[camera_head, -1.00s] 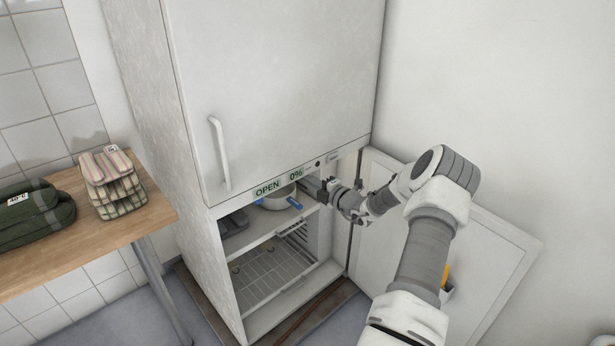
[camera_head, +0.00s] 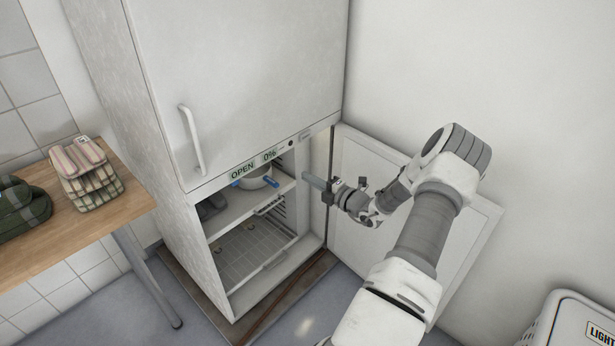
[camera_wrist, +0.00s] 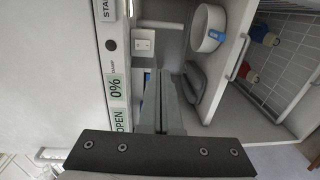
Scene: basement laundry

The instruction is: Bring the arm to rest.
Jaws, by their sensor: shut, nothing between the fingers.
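My gripper (camera_head: 307,181) is at the right side of the open lower compartment of a tall white cabinet (camera_head: 235,80), near its open door. In the wrist view the grey fingers (camera_wrist: 160,100) are together and hold nothing. They point toward the compartment. My arm reaches in from the lower right and is bent at the elbow. Whether the fingertips are just inside or just outside the opening I cannot tell.
A white pot with blue handles (camera_head: 258,177) stands on the upper shelf. It also shows in the wrist view (camera_wrist: 207,28). The open door (camera_head: 455,235) is behind my arm. A white bin (camera_head: 575,325) is lower right.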

